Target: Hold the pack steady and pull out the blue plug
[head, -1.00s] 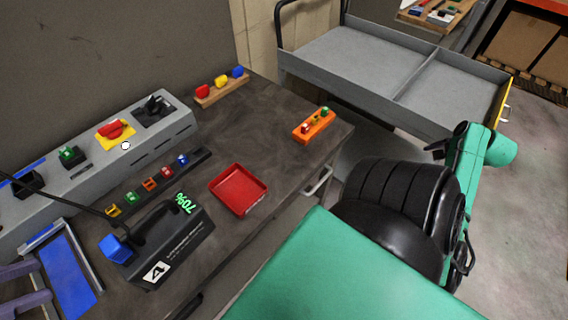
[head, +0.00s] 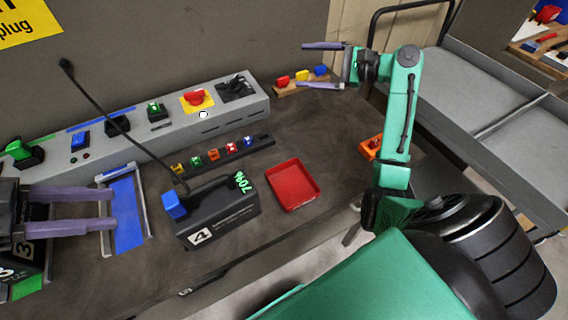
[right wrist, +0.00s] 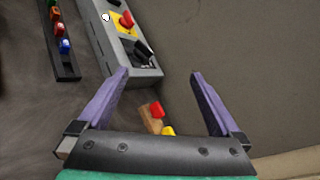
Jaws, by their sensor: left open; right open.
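The dark pack (head: 222,220), marked 4 and 70%, stands on the bench. The blue plug (head: 174,206) sits at its left end, beside a thin black cable or rod (head: 110,115) that rises to the upper left. My left gripper (head: 114,208) is open and empty, its fingers pointing right over the blue pad, left of the plug and apart from it. My right gripper (head: 302,65) is open and empty at the bench's back, far from the pack. In the right wrist view its fingers (right wrist: 158,75) are spread, with no pack or plug in sight.
A grey console (head: 180,112) with switches runs along the back. A strip of coloured plugs (head: 220,155) lies behind the pack, and a red tray (head: 292,186) right of it. A wooden block with coloured pieces (head: 300,82) is below my right gripper. Another pack (head: 28,255) stands at far left.

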